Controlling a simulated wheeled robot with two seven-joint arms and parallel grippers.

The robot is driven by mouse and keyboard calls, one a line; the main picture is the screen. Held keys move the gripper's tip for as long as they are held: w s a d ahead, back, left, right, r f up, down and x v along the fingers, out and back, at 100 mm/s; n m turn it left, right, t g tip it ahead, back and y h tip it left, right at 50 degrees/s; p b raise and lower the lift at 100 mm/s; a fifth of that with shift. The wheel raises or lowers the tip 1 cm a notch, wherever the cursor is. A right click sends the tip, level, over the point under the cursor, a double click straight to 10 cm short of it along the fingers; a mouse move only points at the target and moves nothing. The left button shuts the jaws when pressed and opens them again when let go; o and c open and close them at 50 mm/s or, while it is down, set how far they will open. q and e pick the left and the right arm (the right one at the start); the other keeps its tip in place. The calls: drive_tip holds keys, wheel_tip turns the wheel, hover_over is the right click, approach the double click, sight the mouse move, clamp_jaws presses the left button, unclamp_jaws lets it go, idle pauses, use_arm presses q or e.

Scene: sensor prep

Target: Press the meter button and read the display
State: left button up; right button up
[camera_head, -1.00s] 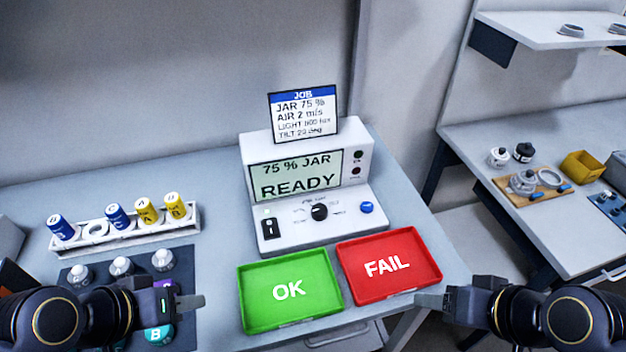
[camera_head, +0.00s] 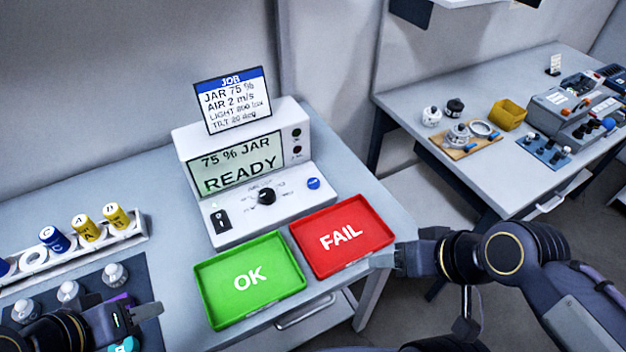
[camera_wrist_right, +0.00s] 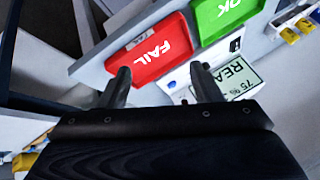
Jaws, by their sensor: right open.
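The white meter (camera_head: 250,210) stands on the left table. Its display (camera_head: 237,165) reads "75 % JAR" and "READY". A round blue button (camera_head: 313,183) sits at the right of its sloped front panel, with a black knob (camera_head: 266,196) and a black rocker switch (camera_head: 222,219) to its left. My right gripper (camera_head: 384,259) is open and empty beside the red FAIL tray, apart from the meter. In the right wrist view its two fingers (camera_wrist_right: 160,76) are spread, with the meter's display (camera_wrist_right: 240,85) beyond. My left gripper (camera_head: 150,311) is at the lower left; its finger gap is not clear.
A green OK tray (camera_head: 205,290) and a red FAIL tray (camera_head: 380,240) lie in front of the meter. A JOB card (camera_head: 232,100) stands on it. A rack (camera_head: 130,232) of blue and yellow cylinders is at left. Another table (camera_head: 400,105) with parts stands at right.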

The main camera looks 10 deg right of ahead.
drive_tip(key=shift+c, duration=0.2)
clamp_jaws()
idle(1.5)
